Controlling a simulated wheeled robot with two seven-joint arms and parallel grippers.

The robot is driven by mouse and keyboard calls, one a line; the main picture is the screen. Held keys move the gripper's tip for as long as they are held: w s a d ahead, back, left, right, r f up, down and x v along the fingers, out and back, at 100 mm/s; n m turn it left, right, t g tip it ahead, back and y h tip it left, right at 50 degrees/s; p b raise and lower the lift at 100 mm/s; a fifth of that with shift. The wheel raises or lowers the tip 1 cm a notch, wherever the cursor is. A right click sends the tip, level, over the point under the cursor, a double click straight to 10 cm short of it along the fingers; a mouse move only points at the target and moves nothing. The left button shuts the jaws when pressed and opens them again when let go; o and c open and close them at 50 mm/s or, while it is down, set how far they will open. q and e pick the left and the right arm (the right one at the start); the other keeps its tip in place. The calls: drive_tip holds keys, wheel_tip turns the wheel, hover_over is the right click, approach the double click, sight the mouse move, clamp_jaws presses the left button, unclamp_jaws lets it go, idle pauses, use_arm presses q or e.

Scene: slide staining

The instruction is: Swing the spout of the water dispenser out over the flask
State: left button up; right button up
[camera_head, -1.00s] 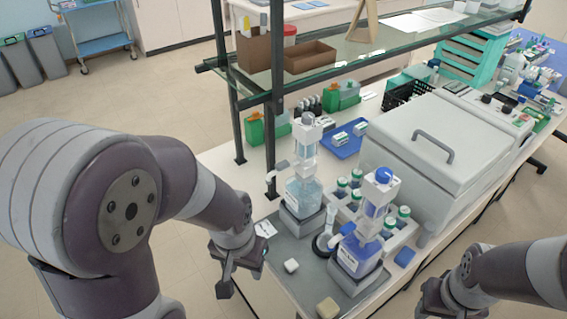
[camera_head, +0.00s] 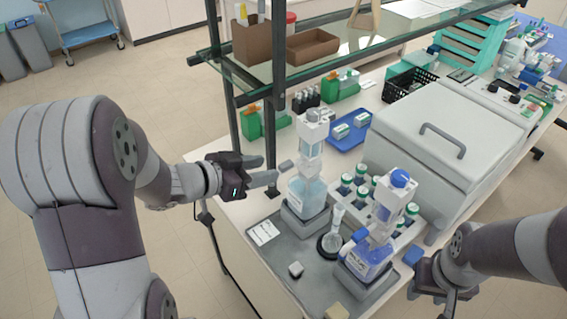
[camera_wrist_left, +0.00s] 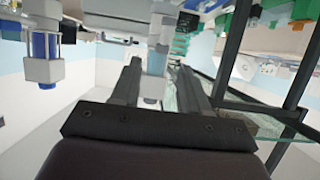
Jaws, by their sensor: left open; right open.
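The water dispenser (camera_head: 309,190) is a clear bottle of pale blue liquid with a white pump head, upright on a grey block. Its small grey spout (camera_head: 287,165) points left, away from the flask. The flask (camera_head: 334,234) is small and clear, in front and to the right of the dispenser. My left gripper (camera_head: 271,172) is open at the dispenser's left, its fingertips close to the spout; I cannot tell if they touch. In the left wrist view, the dispenser's head (camera_wrist_left: 156,60) shows between the open fingers. My right gripper (camera_head: 440,288) is open and empty at the lower right.
A second dispenser with dark blue liquid (camera_head: 366,258) stands right of the flask. Green-capped bottles (camera_head: 362,183) are behind. A shelf post (camera_head: 232,120) rises behind my left gripper.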

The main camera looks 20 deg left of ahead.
sight(284, 165)
use_arm(q)
drive_tip(key=x, duration=0.6)
drive_tip(key=shift+a, duration=0.1)
drive_tip(key=shift+w+d+f, duration=0.2)
drive_tip(key=shift+w+d, duration=0.15)
drive_tip(key=shift+d, duration=0.1)
drive_tip(key=shift+w+a+f, duration=0.1)
drive_tip(key=shift+w+f, duration=0.05)
drive_tip(key=shift+w, duration=0.05)
clamp_jaws()
